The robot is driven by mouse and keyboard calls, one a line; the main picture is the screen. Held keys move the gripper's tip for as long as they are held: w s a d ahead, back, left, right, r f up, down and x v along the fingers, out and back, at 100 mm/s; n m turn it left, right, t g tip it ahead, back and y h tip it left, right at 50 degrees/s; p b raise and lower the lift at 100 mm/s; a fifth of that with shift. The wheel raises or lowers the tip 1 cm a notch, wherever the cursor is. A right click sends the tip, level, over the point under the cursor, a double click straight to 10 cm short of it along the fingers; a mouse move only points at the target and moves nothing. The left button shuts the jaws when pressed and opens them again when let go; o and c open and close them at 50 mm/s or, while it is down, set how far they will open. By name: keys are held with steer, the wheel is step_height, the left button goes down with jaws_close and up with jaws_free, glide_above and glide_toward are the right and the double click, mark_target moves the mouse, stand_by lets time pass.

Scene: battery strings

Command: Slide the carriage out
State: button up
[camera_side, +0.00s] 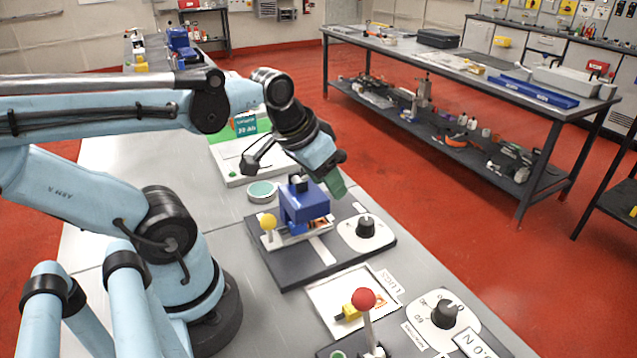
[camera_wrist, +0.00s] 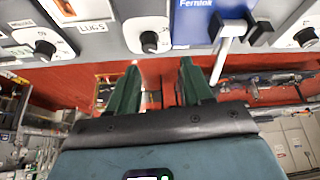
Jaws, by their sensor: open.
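A blue block (camera_side: 303,203), which looks like the carriage, sits on a pale track on a dark base plate (camera_side: 290,268). A yellow ball knob (camera_side: 268,221) stands at its left end. In the side view a green finger (camera_side: 331,183) is above and right of the block. I cannot tell whether it touches. The other finger is hidden there.
A black dial (camera_side: 366,227) on a white plate is right of the block. A red-knobbed lever (camera_side: 364,300) stands in front, by another dial (camera_side: 444,313). A round green-topped tin (camera_side: 262,191) and a white tray (camera_side: 235,178) lie behind. Red floor lies beyond the bench edge.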

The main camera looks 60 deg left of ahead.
mark_target(266, 215)
steer(key=shift+o, duration=0.4)
steer(key=s+a+n+g, duration=0.1)
steer(key=s+a, duration=0.1)
steer(key=s+a+r+n+g, duration=0.1)
steer(key=s+a, duration=0.1)
steer(key=shift+s+a+r, duration=0.1)
steer(key=shift+a, duration=0.05)
steer(key=s+a+r+n+g+h, duration=0.2)
steer(key=s+r+n, duration=0.1)
steer(key=s, duration=0.4)
steer(key=shift+w+d+f, duration=0.25)
steer(key=shift+d+f, duration=0.05)
steer(key=shift+f, duration=1.65)
steer(key=shift+w+d+f, duration=0.2)
steer(key=shift+d+f, duration=0.1)
steer(key=shift+f, duration=1.7)
steer(key=shift+w+d+f, duration=0.25)
steer(key=shift+d+f, duration=0.05)
steer(key=shift+f, duration=1.65)
steer(key=shift+c, duration=0.4)
jaws_close()
